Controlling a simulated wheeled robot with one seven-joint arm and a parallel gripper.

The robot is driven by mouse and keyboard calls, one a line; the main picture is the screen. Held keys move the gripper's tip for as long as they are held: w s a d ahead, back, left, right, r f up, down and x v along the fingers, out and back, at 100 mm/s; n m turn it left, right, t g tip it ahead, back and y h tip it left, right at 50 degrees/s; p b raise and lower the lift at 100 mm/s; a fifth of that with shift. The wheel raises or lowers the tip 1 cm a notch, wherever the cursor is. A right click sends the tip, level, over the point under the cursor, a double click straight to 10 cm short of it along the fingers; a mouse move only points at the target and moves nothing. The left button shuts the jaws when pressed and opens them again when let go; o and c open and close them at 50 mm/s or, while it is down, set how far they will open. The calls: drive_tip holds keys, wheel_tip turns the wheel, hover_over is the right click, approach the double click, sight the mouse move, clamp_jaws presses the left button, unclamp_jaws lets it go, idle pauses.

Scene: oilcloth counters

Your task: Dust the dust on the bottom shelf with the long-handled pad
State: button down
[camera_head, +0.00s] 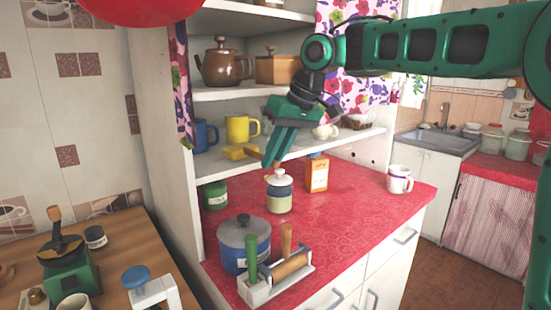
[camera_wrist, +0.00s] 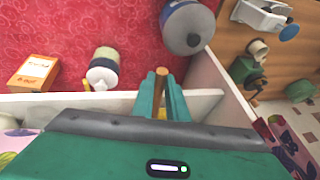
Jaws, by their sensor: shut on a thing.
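My gripper (camera_head: 275,160) hangs at the front of the bottom shelf (camera_head: 350,136) of the white cupboard. It is shut on the wooden handle of the long-handled pad; the handle end (camera_wrist: 161,76) shows between the fingers (camera_wrist: 162,100) in the wrist view. The yellow pad (camera_head: 236,153) is at the bottom shelf's left part, in front of the yellow mug. I cannot tell whether it touches the board. No dust can be made out; my gripper hides part of the shelf.
A blue mug (camera_head: 206,136), a yellow mug (camera_head: 241,128) and a pale cup (camera_head: 325,131) stand on the bottom shelf. Below, the red counter (camera_head: 345,205) holds a lidded jar (camera_head: 279,193), an orange box (camera_head: 317,173) and a blue pot (camera_head: 243,243).

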drive_tip(key=shift+s+a, duration=1.3)
drive_tip(key=shift+a, duration=0.6)
drive_tip(key=w+d, duration=0.3)
drive_tip(key=d, duration=0.2)
drive_tip(key=shift+w, duration=0.2)
drive_tip(key=shift+r, duration=0.1)
idle(0.4)
drive_tip(key=s+d+r, duration=0.1)
drive_tip(key=s+d, duration=0.7)
drive_tip(key=s, duration=0.3)
drive_tip(key=shift+s, duration=0.3)
idle(0.6)
drive_tip(key=shift+r, duration=0.1)
